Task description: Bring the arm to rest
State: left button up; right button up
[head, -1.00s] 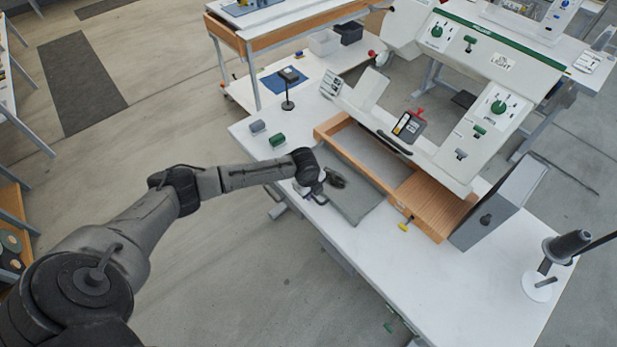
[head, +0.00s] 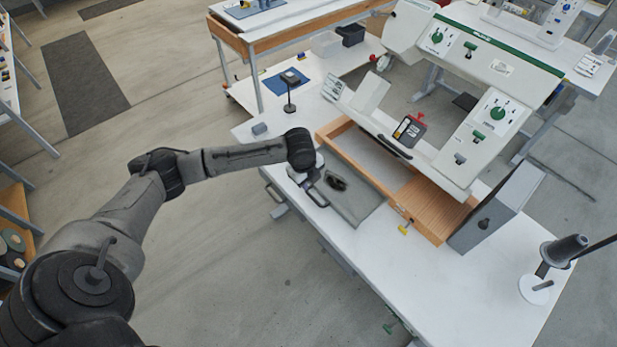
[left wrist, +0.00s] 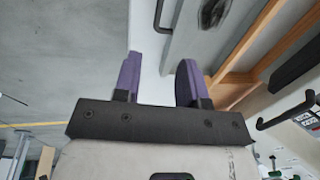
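My left arm reaches in from the left in the head view, with its wrist over the near edge of the white table (head: 441,285). My left gripper (head: 314,186) is beside the grey mat, largely hidden under the wrist in that view. In the left wrist view the two purple fingers (left wrist: 159,84) stand apart with nothing between them. My right gripper is not in view.
A wooden tray frame (head: 436,203) lies under the large white press (head: 489,75). A dark spool (head: 566,249) stands at the right.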

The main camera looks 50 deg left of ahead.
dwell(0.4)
pick_arm(q)
jog(key=w+d+r+n+t+y, duration=0.3)
jog(key=r+n+t, duration=0.2)
jog(key=r+n, duration=0.45)
jog(key=s+d+r+n+t, duration=0.2)
jog(key=s+d+r, duration=0.2)
jog(key=d, duration=0.4)
jog(key=s+d+f+n+g+h, duration=0.1)
jog(key=s+d+f+n+g, duration=0.15)
jog(key=s+f, duration=0.5)
jog(key=s+d+f+n+g+h, duration=0.1)
jog(key=s+d+f, duration=0.25)
jog(key=s, duration=0.65)
jog(key=s+d+f+n+g+h, duration=0.1)
jog(key=s+d+f+g, duration=0.1)
jog(key=s+f, duration=0.55)
jog(key=w+r+p+v, duration=0.1)
jog(key=w+p+v, duration=0.2)
jog(key=p+v, duration=1)
jog(key=w+r+p+v, duration=0.1)
jog(key=w+p+v, duration=0.2)
jog(key=p+v, duration=1)
jog(key=shift+a+r+p, duration=0.3)
jog(key=shift+r, duration=0.4)
